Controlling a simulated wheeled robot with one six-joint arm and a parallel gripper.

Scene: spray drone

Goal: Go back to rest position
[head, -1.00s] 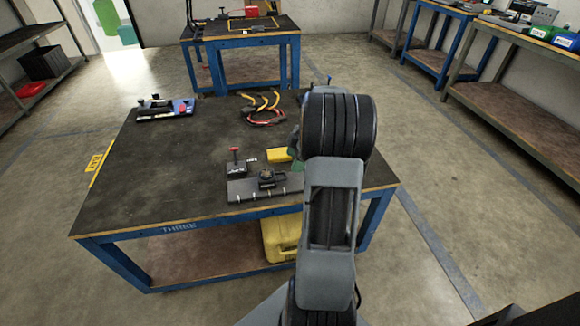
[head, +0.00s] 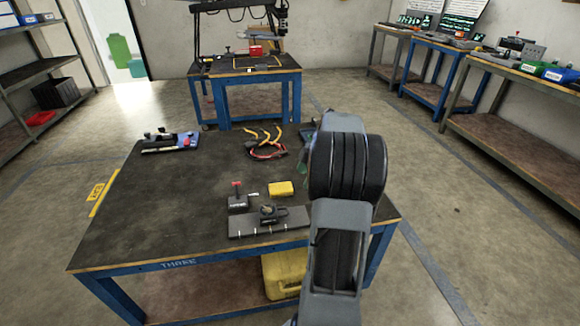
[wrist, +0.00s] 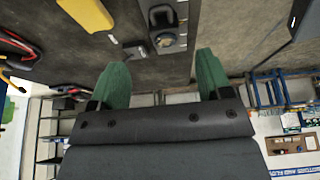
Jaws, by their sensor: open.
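My gripper (wrist: 158,82) shows in the wrist view with two green fingers spread wide apart and nothing between them. In the head view my arm rises at the right front of the table, and the gripper is mostly hidden behind it. The dark-topped table (head: 150,215) with blue legs stands in front of me. On it a grey plate with a black fixture (head: 270,222) lies near the front edge; the fixture also shows in the wrist view (wrist: 165,38), beyond the fingers. My fingers appear clear of everything.
A yellow block (head: 281,188), a red-topped switch box (head: 238,199), coiled red and yellow cables (head: 266,150) and a blue-black device (head: 171,142) lie on the table. A yellow container (head: 284,275) stands below. Another blue table (head: 248,85) stands behind. Floor is open left and right.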

